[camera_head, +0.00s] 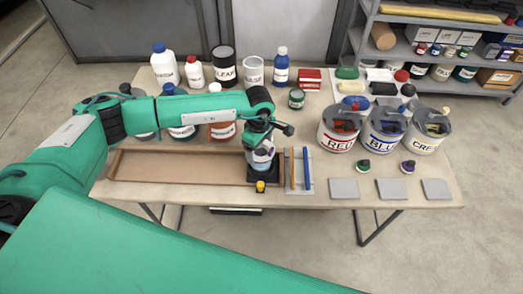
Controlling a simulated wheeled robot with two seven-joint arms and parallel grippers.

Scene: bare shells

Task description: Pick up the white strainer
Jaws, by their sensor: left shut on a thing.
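My left arm comes in from the left and reaches over the table. Its gripper (262,150) points down above a small dark stand (255,179) at the right end of the wooden tray. It is shut on a small pale, cup-like piece, which looks like the white strainer (261,160). The fingers and wrist hide much of this piece. I cannot tell whether it touches the stand. My right gripper is not in view.
The wooden tray (180,181) lies under my left arm. Blue and orange sticks (306,168) lie right of the gripper. Red (337,138), blue (383,140) and cream (425,143) buckets stand further right. Bottles and cans (224,65) line the back edge.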

